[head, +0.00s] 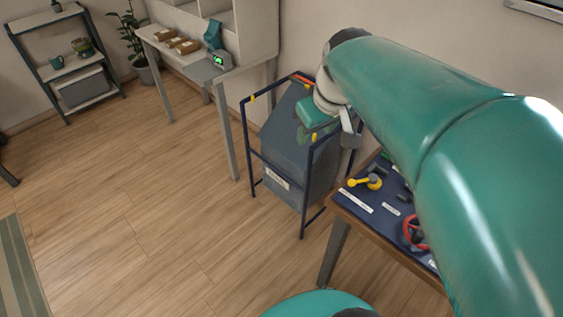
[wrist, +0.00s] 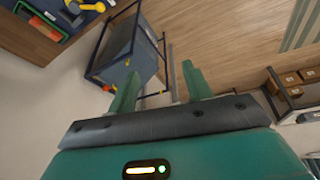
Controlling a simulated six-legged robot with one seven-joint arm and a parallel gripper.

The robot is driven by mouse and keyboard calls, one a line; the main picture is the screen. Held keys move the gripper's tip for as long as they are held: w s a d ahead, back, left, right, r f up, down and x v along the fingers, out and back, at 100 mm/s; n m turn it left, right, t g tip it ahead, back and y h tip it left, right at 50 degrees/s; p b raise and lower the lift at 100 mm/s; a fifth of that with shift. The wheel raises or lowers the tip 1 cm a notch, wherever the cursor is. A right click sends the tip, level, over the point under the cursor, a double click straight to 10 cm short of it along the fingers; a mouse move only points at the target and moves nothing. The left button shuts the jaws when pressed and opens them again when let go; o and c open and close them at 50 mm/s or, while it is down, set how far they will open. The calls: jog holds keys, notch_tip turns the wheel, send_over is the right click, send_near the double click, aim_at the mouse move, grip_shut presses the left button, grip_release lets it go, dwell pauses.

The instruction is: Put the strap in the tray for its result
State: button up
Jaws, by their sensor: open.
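I cannot make out a strap in either view. Small brown boxes or trays (head: 176,42) sit in a row on the white desk in the head view; brown ones (wrist: 289,79) also show at the right of the wrist view. I cannot tell whether they are open or labelled. My gripper is open, with its two teal fingers (wrist: 159,72) apart and nothing visible between them in the wrist view.
A dark bin in a blue frame (head: 283,175) stands by the wall. A workbench with a blue valve board (head: 388,207) is right of it. A device with a green display (head: 219,61) is on the desk. A shelf (head: 75,75) and plant stand back left. The wooden floor is clear.

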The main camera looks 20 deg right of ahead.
jog(key=s+a+f+m+t, duration=0.1)
jog(key=s+a+f, duration=0.1)
jog(key=s+a, duration=0.7)
jog(key=shift+a+m, duration=0.25)
jog(key=shift+m, duration=0.05)
jog(key=shift+s, duration=0.1)
dwell(0.4)
